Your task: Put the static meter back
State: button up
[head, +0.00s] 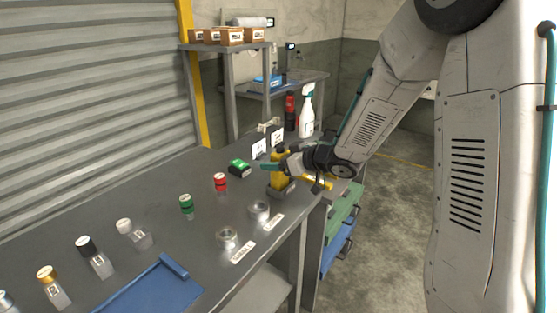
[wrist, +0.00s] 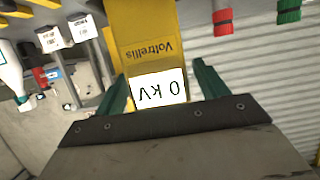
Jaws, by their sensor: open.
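The static meter (head: 278,181) is a yellow upright device on the bench near its right edge. A dark block (head: 282,193) shows at its foot; I cannot tell whether it stands in it or on it. In the wrist view the meter (wrist: 142,35) appears upside down, with "Voltrellis" on its body and a white display reading "0 kV". My gripper (wrist: 160,88) is open, its two teal fingers on either side of the meter with a visible gap at the right. In the head view my gripper (head: 280,167) is at the meter's upper part and partly hides it.
A green device (head: 239,168), a red-capped piece (head: 220,182) and a green-capped piece (head: 187,206) stand left of the meter. A spray bottle (head: 306,112) and white cards (head: 259,147) are behind. A blue tray (head: 150,290) lies nearer.

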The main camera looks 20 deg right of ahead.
jog(key=shift+r, duration=0.1)
jog(key=s+d+r+m+g+h, duration=0.1)
jog(key=s+d+r+m+h, duration=0.2)
jog(key=s+d+r+h, duration=0.35)
jog(key=s+d+r+m+h, duration=0.3)
jog(key=s+d+r+h, duration=0.15)
jog(key=s+d, duration=0.35)
jog(key=s+a+g+y, duration=0.1)
jog(key=s+a+g, duration=0.2)
jog(key=s, duration=0.5)
jog(key=s+a+f+g+y, duration=0.1)
jog(key=s+a+g, duration=0.2)
jog(key=s, duration=0.5)
jog(key=s+a+f+m+g, duration=0.1)
jog(key=s+a+g, duration=0.2)
jog(key=s+a, duration=0.2)
jog(key=s, duration=0.3)
jog(key=shift+s+y, duration=0.2)
jog(key=shift+y, duration=0.2)
